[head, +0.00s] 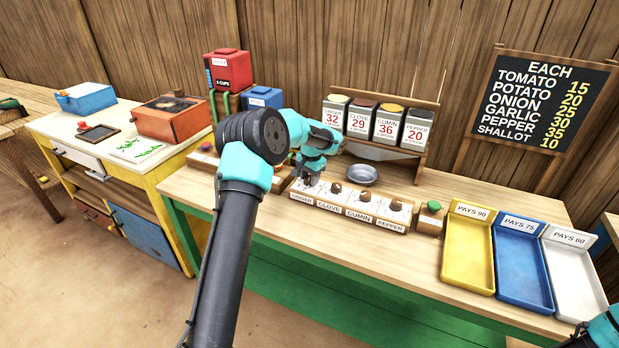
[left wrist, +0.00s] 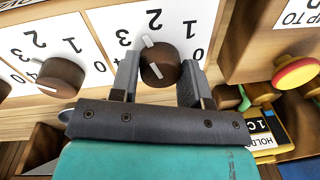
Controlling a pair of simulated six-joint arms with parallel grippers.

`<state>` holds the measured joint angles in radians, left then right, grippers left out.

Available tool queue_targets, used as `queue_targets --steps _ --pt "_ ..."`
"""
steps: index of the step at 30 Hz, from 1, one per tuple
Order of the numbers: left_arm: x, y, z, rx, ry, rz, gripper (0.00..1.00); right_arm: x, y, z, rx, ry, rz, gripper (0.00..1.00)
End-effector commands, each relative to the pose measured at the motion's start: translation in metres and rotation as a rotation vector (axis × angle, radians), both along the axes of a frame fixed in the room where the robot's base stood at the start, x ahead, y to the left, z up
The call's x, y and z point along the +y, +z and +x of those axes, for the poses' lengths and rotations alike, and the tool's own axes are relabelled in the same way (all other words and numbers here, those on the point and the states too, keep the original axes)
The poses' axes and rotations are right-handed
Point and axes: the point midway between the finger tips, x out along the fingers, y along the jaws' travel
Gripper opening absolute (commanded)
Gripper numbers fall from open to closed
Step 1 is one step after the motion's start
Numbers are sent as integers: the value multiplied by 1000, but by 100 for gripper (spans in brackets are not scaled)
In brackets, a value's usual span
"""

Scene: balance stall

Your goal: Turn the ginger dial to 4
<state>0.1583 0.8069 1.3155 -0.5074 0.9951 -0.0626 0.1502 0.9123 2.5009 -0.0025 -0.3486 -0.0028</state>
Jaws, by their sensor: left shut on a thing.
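The ginger dial (left wrist: 160,62) is a brown knob on a white plate printed with numbers; 0, 1, 2 and 3 show around it in the left wrist view. Pale marks show on the knob, one at its rim on the side of 2 and 3; the exact setting is hard to tell. My left gripper (left wrist: 158,82) is shut on the knob, one finger on each side. In the head view my left gripper (head: 308,178) is at the left end of the dial row, above the ginger label (head: 300,197), and hides most of this dial. My right gripper is not in view.
The clove dial (head: 336,188), cumin dial (head: 367,195) and pepper dial (head: 396,204) stand in a row to the right. A green button (head: 434,207) is beyond them. A grey dish (head: 362,175) sits behind. A red-and-yellow knob (left wrist: 296,73) is close to my left gripper.

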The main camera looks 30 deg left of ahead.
Motion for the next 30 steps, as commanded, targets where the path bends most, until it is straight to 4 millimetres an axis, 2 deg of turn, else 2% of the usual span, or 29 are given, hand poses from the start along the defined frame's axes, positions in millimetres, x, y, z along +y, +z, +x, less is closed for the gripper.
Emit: queue_targets --steps 30 --pt "0 0 2 0 960 1 19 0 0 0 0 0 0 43"
